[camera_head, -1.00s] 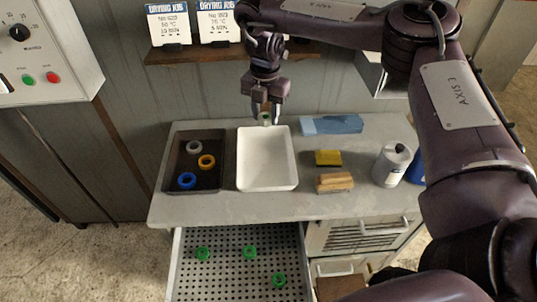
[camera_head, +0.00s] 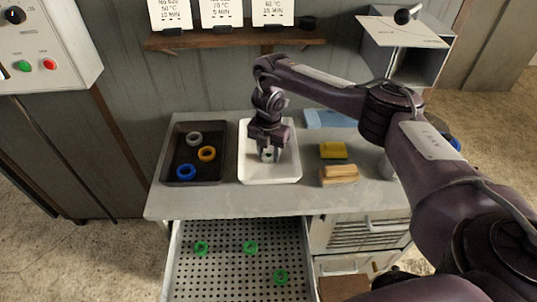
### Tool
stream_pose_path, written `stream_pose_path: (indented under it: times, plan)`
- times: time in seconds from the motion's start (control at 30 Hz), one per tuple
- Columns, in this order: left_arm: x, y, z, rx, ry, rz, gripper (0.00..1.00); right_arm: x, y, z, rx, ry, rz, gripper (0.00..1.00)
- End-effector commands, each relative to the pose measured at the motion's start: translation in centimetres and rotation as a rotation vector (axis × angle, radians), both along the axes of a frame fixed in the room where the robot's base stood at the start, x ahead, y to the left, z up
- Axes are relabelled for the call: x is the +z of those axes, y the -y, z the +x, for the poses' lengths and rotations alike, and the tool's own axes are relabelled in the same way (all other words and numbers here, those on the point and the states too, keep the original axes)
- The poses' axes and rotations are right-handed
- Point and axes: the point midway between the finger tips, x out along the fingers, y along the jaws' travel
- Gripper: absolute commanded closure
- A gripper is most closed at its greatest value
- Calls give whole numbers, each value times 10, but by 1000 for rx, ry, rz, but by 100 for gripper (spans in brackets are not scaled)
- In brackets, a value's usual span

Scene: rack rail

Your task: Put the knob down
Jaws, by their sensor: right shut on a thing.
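My right gripper (camera_head: 268,157) points down inside the white tray (camera_head: 292,166), over its middle. It is shut on a small knob, which is mostly hidden by the fingers, so its shape and whether it touches the tray floor cannot be told. The white tray shows no other thing in it. My left gripper is not in view.
Left of the white tray, a black tray (camera_head: 215,171) holds a grey ring (camera_head: 194,139), an orange ring (camera_head: 207,154) and a blue ring (camera_head: 186,172). A yellow sponge (camera_head: 334,150) and a wooden brush (camera_head: 339,174) lie right. The open perforated drawer (camera_head: 225,274) holds green rings.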

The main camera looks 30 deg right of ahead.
Motion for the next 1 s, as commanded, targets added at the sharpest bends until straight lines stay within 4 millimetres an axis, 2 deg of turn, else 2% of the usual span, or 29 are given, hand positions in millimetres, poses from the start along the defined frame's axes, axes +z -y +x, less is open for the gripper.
stream_pose_path:
  times: [0.4,0.43,0.57,0.87,1.0]
  plan:
    - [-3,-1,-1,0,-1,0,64,-6,0,0,0,1,0,86]
    - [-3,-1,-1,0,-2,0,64,-5,0,0,1,1,0,60]
    - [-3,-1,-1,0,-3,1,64,-5,0,0,0,1,0,43]
    - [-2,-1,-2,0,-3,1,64,-3,0,0,0,1,0,41]
    - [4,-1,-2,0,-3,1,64,10,0,1,1,4,-1,41]
